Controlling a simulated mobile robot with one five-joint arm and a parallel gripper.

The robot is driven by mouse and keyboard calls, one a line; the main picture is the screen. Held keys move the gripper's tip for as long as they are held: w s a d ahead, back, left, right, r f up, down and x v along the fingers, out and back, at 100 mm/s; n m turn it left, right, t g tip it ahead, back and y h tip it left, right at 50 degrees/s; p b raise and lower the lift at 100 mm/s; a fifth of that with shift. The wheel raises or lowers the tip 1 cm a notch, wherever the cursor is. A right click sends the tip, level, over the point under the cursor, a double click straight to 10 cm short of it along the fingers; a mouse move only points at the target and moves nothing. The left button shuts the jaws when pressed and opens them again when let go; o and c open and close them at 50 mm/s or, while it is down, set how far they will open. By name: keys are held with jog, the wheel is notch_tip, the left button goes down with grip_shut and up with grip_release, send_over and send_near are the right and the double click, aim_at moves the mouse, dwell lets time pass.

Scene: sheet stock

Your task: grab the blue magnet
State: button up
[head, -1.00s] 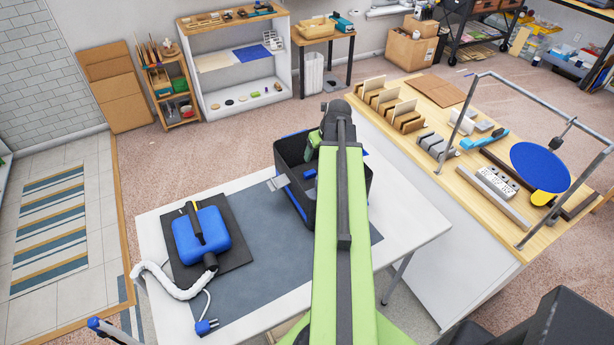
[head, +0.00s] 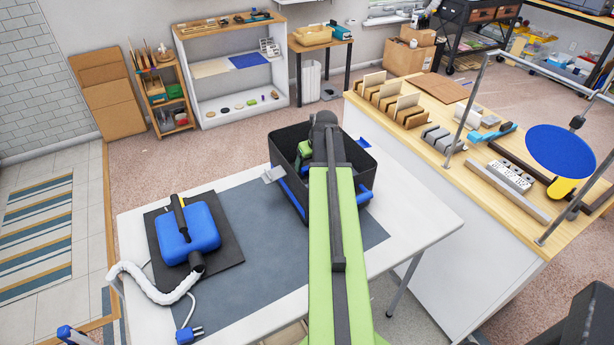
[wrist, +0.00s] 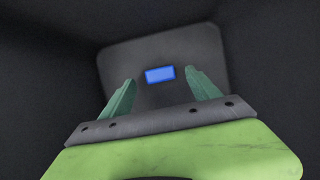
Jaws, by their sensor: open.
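The blue magnet (wrist: 160,74) is a small bright blue rectangle lying on the dark floor of the black bin in the wrist view. My gripper (wrist: 160,88) is open, with its two green fingers spread to either side of the magnet's line and nothing between them. The magnet appears a little beyond the fingertips, apart from them. In the head view my arm reaches over the black bin (head: 285,150) on the white table, and my gripper (head: 304,150) is partly inside it. The magnet is hidden in the head view.
The bin's dark walls surround my gripper closely. A blue device with a white hose (head: 188,232) sits on a dark mat to the left. A wooden-topped bench (head: 515,195) with card holders and a blue disc (head: 560,150) stands on the right.

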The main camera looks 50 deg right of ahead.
jog(key=b+x, duration=0.1)
jog(key=x, duration=0.2)
jog(key=shift+s+r, duration=0.1)
jog(key=shift+r, duration=0.1)
jog(key=c, duration=1.5)
notch_tip(320, 180, up, 10)
jog(key=p, duration=1)
jog(key=shift+r, duration=0.2)
